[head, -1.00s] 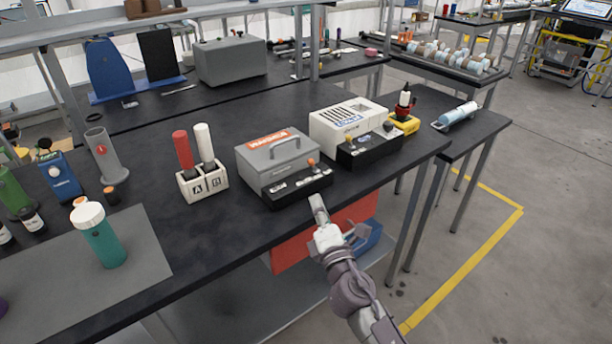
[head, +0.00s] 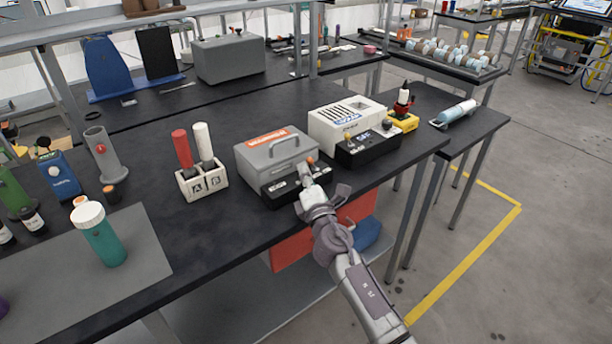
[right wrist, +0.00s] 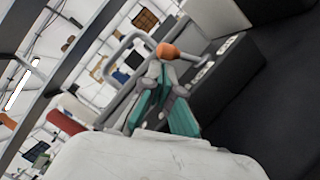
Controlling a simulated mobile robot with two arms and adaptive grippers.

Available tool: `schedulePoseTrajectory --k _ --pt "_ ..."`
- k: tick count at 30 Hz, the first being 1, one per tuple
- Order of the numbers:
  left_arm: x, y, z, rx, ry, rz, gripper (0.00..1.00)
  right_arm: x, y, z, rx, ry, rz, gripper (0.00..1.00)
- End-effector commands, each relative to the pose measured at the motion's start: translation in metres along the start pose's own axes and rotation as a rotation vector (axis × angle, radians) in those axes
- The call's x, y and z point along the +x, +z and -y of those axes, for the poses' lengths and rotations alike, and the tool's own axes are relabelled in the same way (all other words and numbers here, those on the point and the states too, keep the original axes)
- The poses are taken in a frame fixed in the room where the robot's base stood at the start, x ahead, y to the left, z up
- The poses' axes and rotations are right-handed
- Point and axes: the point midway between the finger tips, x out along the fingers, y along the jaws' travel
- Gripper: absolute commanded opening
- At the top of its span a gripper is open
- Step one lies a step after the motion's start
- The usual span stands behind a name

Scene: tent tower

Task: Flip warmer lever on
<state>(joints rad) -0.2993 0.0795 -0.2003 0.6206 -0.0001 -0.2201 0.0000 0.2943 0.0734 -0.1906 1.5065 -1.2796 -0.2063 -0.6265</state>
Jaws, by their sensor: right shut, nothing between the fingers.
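The warmer (head: 275,152) is a grey metal box with an orange label and a carry handle, on the dark bench. Its black front panel (head: 281,191) carries a lever with an orange knob (head: 311,160), also seen in the right wrist view (right wrist: 168,50). My right gripper (head: 306,172) is shut and empty at the front panel, right by the knob. In the right wrist view its fingertips (right wrist: 160,78) are just below the knob; I cannot tell whether they touch the lever. The gripper hides the lever's lower part in the head view. My left gripper is not in view.
A white slotted box (head: 346,122) with a black front panel (head: 369,148) stands right of the warmer. A white holder (head: 203,183) with red and white tubes stands to its left. A teal bottle (head: 102,237) stands on a grey mat (head: 60,295). Bench between is clear.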

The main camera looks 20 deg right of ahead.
Motion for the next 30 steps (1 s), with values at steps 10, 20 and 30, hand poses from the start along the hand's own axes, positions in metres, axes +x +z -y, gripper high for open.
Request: schedulePoseTrajectory --k 10,20,30 --pt "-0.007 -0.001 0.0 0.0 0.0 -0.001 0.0 0.0 0.002 -0.003 0.022 -0.01 0.0 0.0" --pt "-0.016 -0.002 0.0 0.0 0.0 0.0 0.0 0.001 0.004 -0.004 0.073 -0.032 0.001 0.0" --pt "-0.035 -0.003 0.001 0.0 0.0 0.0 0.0 0.003 0.009 -0.009 0.154 -0.068 0.001 0.0"
